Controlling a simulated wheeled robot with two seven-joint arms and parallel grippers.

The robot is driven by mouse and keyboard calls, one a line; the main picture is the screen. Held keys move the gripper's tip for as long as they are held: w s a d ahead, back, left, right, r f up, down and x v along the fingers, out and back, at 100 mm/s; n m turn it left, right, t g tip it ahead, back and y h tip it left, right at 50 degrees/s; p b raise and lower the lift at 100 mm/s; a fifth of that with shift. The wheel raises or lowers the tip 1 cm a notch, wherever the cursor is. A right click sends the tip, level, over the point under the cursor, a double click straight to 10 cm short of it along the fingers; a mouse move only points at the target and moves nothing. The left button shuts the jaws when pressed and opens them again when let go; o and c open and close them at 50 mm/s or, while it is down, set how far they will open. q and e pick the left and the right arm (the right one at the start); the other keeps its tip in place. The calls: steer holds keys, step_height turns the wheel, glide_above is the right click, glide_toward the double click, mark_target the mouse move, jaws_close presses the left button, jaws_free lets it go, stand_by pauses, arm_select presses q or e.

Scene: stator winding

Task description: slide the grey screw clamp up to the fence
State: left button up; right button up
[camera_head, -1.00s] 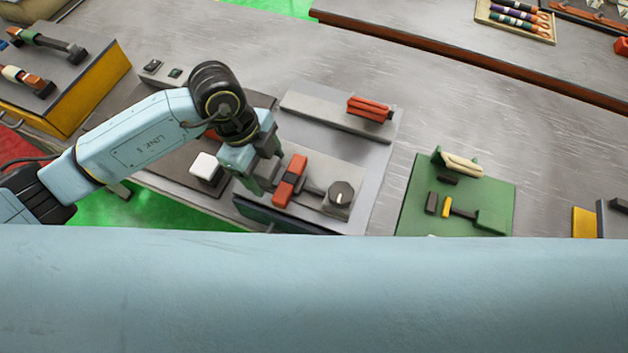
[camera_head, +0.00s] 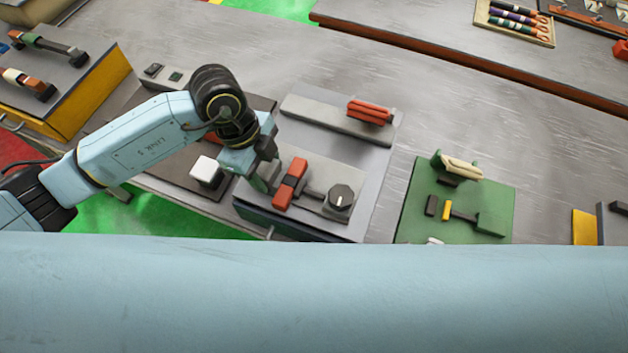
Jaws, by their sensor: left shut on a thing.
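The grey screw clamp (camera_head: 322,179) lies on a light grey plate (camera_head: 376,200), with an orange block (camera_head: 290,184) across it and a dark knob (camera_head: 341,197) at its right end. A long grey bar (camera_head: 325,117), seemingly the fence, runs along the plate's far side, with a red ribbed block at its right end. A bare strip of plate lies between clamp and bar. My left gripper (camera_head: 265,175) is low at the clamp's left end, shut on it; its arm and wrist partly hide the contact. My right gripper is not in view.
A white-topped block (camera_head: 206,171) stands on a dark plate (camera_head: 185,160) just left of my left gripper. A green fixture board (camera_head: 418,205) lies to the right, with bare metal bench between. A yellow-sided stand (camera_head: 95,92) is at the far left.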

mark_target(287, 151)
arm_select(q)
steer(key=shift+w+d+b, duration=0.4)
steer(key=shift+w, duration=0.75)
steer(key=shift+w+d+b, duration=0.4)
steer(key=shift+w+b, duration=0.05)
steer(key=shift+w, duration=0.7)
steer(key=shift+w+d+b, duration=0.4)
steer(key=shift+w, duration=0.75)
steer(key=o, duration=1.1)
steer(key=p+v, duration=0.2)
steer(key=d+p+v, duration=0.1)
steer(key=p+v, duration=0.1)
steer(key=v, duration=0.1)
steer(key=p+v, duration=0.2)
steer(key=p, duration=0.1)
steer(key=shift+s+d+r, duration=0.3)
steer(key=shift+d+r, duration=0.05)
steer(key=shift+r, duration=0.25)
